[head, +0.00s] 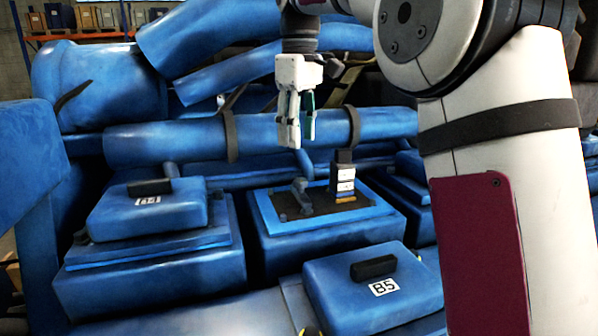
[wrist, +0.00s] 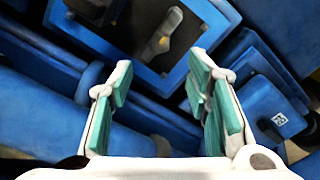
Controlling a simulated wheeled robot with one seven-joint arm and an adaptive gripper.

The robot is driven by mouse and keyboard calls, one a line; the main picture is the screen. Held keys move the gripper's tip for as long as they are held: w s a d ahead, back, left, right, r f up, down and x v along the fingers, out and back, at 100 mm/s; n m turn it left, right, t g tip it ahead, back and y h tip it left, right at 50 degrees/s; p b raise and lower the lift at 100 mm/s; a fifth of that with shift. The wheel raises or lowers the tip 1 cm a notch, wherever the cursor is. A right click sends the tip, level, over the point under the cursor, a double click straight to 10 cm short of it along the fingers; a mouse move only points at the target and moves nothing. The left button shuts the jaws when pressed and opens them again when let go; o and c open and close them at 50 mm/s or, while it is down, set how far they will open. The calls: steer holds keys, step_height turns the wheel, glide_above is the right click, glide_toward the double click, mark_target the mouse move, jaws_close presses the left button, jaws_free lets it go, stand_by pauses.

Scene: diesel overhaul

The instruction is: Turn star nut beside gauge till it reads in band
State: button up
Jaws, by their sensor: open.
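A grey, lever-shaped part (head: 302,197), which I take for the star nut, stands on the dark top of the middle blue housing (head: 270,222). In the wrist view the same part (wrist: 163,35) shows a small yellow mark. Beside it, to the right in the head view, stands a dark block with white panels and an orange-yellow band (head: 344,182), probably the gauge. Its reading is too small to tell. It is partly cut off at the wrist view's top left (wrist: 97,10). My gripper (head: 301,140) is open and empty above the housing, apart from both parts; its teal pads (wrist: 160,62) show.
A closed blue cover with a black handle (head: 148,208) stands at left. A cover marked B5 (head: 370,290) lies at front right. A thick blue pipe with dark straps (head: 180,140) runs behind the housing, close to my gripper in the picture.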

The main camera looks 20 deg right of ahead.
mark_target(300, 180)
step_height(300, 180, down, 9)
steer(key=shift+p, duration=0.75)
jaws_close()
